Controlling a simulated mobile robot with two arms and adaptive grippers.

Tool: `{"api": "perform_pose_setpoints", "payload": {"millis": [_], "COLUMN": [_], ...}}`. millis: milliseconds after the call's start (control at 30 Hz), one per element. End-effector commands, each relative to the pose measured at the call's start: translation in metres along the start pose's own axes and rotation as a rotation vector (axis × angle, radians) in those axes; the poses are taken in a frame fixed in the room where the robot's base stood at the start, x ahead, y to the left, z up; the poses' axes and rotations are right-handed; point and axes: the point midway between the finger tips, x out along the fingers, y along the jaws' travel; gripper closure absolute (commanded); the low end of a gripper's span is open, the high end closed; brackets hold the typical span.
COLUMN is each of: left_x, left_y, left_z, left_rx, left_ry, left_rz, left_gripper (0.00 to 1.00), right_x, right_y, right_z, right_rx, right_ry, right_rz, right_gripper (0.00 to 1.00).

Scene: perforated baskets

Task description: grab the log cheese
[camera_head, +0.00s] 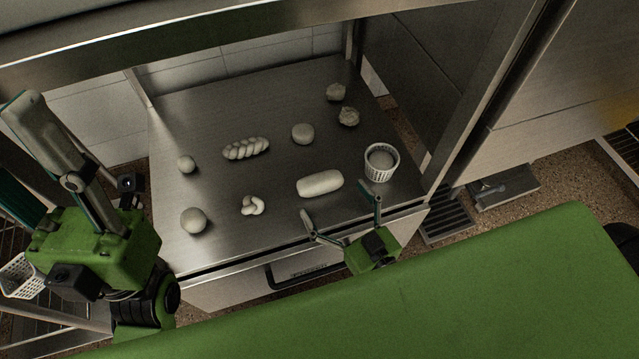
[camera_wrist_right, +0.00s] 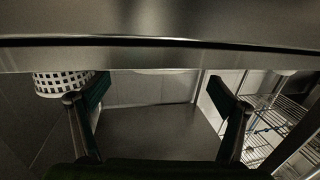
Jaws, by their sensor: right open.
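The log cheese (camera_head: 320,184), a pale smooth cylinder with rounded ends, lies on the steel table near its front edge. My right gripper (camera_head: 342,205) is open and empty, in front of the log cheese at the table's front edge, apart from it. In the right wrist view my right gripper's fingers (camera_wrist_right: 156,97) are spread wide with nothing between them; a pale sliver (camera_wrist_right: 160,71) shows beyond, mostly hidden by the table edge. My left gripper (camera_head: 60,165) is at the left; its jaw state is unclear.
A white perforated basket (camera_head: 381,163) stands right of the log; it also shows in the right wrist view (camera_wrist_right: 62,84). A knotted piece (camera_head: 253,206) is to its left, a braided piece (camera_head: 246,148) and round pieces (camera_head: 303,133) farther back. Steel posts frame the table (camera_head: 210,110).

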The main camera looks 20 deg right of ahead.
Motion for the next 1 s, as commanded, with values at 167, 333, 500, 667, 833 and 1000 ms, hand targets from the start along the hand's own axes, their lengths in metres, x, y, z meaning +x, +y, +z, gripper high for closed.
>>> {"api": "perform_pose_setpoints", "payload": {"millis": [167,333,500,667,833,1000], "left_x": [-0.005,-0.002,0.005,0.008,0.009,0.009], "left_y": [0.0,0.0,0.001,0.002,0.002,0.002], "left_z": [0.001,0.003,0.004,0.004,0.004,0.004], "left_rx": [0.0,0.005,0.01,0.011,0.011,0.011], "left_ry": [0.0,0.041,0.074,0.082,0.081,0.081], "left_rz": [0.001,0.015,0.03,0.034,0.034,0.034], "left_gripper": [0.57,0.57,0.57,0.57,0.57,0.57], "right_x": [0.013,0.033,0.055,0.063,0.063,0.063], "right_y": [0.0,0.0,0.0,0.0,0.0,0.0], "right_z": [0.001,0.007,0.007,0.006,0.006,0.006], "right_rx": [-0.001,0.001,0.0,-0.002,-0.002,-0.002], "right_ry": [0.0,0.004,0.003,-0.001,-0.002,-0.002], "right_rz": [0.0,0.001,0.001,0.0,0.0,0.0], "right_gripper": [0.09,0.09,0.09,0.09,0.09,0.48]}}
